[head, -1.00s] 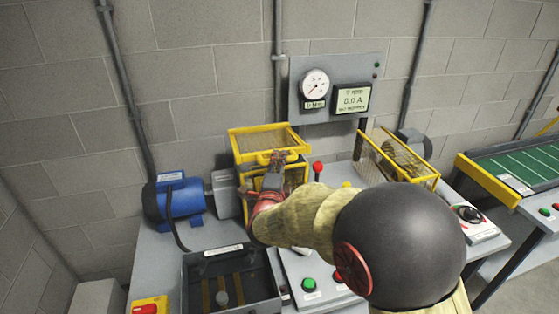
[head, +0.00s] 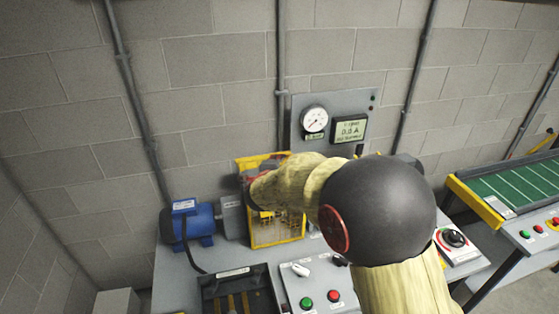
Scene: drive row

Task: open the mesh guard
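The mesh guard (head: 278,236), a yellow frame with mesh, stands on the bench beside the blue motor in the head view. It shows as a tall yellow-edged rectangle, and yellow parts show in its lower middle. My forearm and wrist cover its upper right part and its handle. My gripper (head: 251,172) is at the guard's upper left, and only a small reddish and dark part of it shows past my wrist. Its fingertips are hidden, so I cannot tell whether it is open or shut, or whether it touches the guard.
A blue motor (head: 191,224) is left of the guard. A dark tray (head: 238,287) and a control panel with green and red buttons (head: 307,303) are in front. A gauge panel (head: 340,98) is on the wall behind. A green-topped conveyor (head: 515,185) stands right.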

